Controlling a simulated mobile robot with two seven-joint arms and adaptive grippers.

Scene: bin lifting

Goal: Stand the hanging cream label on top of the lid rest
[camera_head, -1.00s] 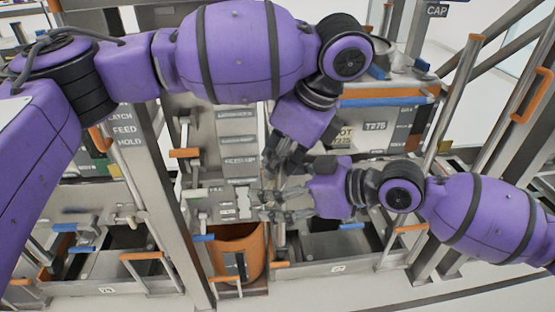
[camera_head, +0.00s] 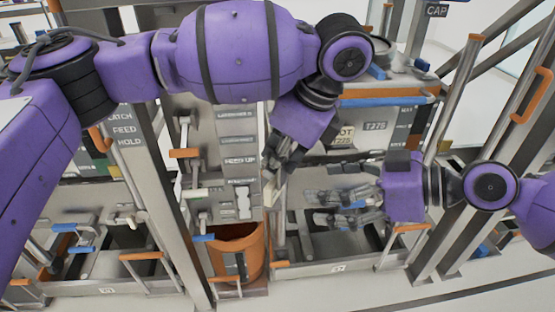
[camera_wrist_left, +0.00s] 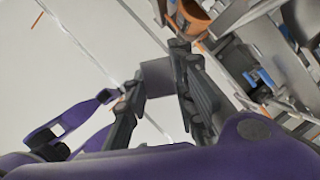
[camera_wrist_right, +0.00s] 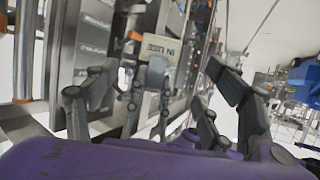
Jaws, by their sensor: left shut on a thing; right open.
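My left gripper (camera_head: 274,168) points down in front of the grey post, shut on a thin pale plate (camera_head: 270,190), seemingly the cream label. In the left wrist view this flat plate (camera_wrist_left: 157,78) sits between the two fingertips and looks greyish. In the right wrist view a cream plate with dark lettering (camera_wrist_right: 160,48) shows above grey fingers; I cannot tell whether it is the held one. My right gripper (camera_head: 312,207) is open and empty, to the right of the left gripper and apart from it. I cannot tell which part is the lid rest.
A grey post (camera_head: 238,125) with several label plates stands behind the left gripper. An orange bin (camera_head: 236,255) is below it. A bin front with a blue and orange rim (camera_head: 390,98) is at the back right. Grey trays (camera_head: 335,245) lie low beneath the right gripper.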

